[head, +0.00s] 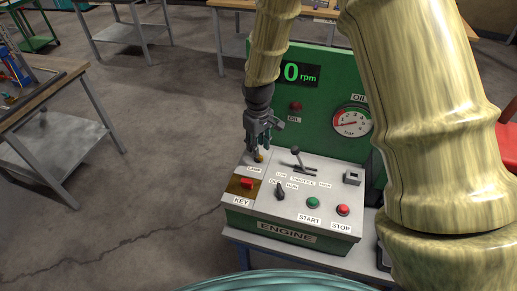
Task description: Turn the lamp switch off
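The engine control panel (315,225) has a light sloping top and a green front marked ENGINE. A label reading LAMP (254,169) is at its upper left. A small yellowish tip, apparently the lamp switch (260,157), shows just above that label. My gripper (258,150) points down from above, right at this switch. Its dark fingers partly hide the switch, and I cannot tell whether they touch it or how far apart they are. The switch's position is too small to read.
The throttle lever (299,157) stands right of my gripper. A red key piece (247,183), a black OFF/RUN knob (280,191), a green START button (313,202) and a red STOP button (343,209) are nearer. The green back panel (318,112) rises behind, its display reading 0 rpm.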

